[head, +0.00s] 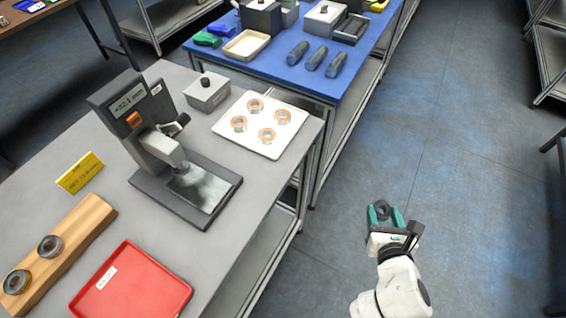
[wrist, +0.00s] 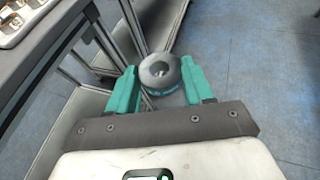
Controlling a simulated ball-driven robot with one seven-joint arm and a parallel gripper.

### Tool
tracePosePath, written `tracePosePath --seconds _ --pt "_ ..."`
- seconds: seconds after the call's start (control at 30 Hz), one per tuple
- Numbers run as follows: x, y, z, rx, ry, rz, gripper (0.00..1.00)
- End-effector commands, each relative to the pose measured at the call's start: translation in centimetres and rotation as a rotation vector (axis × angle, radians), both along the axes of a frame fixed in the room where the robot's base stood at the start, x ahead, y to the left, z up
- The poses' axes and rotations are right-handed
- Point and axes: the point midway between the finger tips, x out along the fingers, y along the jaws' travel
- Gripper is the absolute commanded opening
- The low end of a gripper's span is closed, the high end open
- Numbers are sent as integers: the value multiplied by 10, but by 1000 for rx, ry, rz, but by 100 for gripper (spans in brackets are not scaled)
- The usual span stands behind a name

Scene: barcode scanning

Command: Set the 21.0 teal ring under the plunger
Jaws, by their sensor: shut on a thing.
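The ring (wrist: 160,70) is grey and round with a dark hole and a teal band low on its side. My gripper (wrist: 162,85) has teal fingers shut on it from both sides. In the head view my gripper (head: 383,215) holds the dark ring (head: 380,208) over the floor, to the right of the grey table and apart from it. The gauge (head: 133,115) stands on that table, with a display, an orange part and a flat bright plate (head: 205,185) on a dark base.
A white tray (head: 290,107) with several orange-edged rings and a grey box (head: 206,93) stand behind the gauge. A blue table (head: 290,80) stands beyond.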

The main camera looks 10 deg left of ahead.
Motion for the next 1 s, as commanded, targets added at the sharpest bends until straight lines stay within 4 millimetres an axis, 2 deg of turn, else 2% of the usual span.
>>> tracePosePath --seconds 0.03,0.1,0.2,0.4,0.47,1.0 --pt "-1 0 -25 0 -1 0 5" --pt "-2 0 -43 0 -1 1 5" --pt "-4 1 -66 1 -2 1 5" --pt "-5 1 -92 1 -2 1 5" --pt "-6 3 -86 0 2 6 5" --pt "-8 2 -87 0 8 4 5"
